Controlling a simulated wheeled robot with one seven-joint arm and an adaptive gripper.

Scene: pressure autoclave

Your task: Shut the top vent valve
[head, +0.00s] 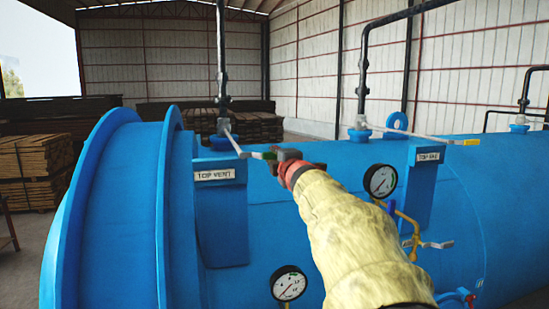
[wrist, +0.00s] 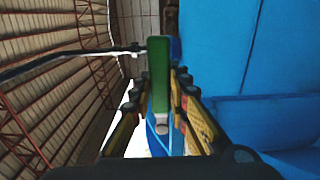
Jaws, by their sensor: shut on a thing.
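The top vent valve (head: 223,126) sits on the upper left of the blue vessel, above a plate (head: 214,175) reading "TOP VENT". Its pale lever (head: 234,142) points out from the pipe towards me and slightly right. My gripper (head: 276,156) is at the lever's outer end, shut on its green grip. In the wrist view the green grip (wrist: 158,72) stands between the two fingers of my gripper (wrist: 157,95). My fingers hide part of the grip in the head view.
A second lever (head: 425,137) with a yellow end is at right, above another labelled plate (head: 429,157). Two gauges (head: 381,181) (head: 289,284) and a yellow pipe (head: 408,218) stand out from the vessel's side near my arm. A dark vertical pipe (head: 221,60) rises above the vent valve.

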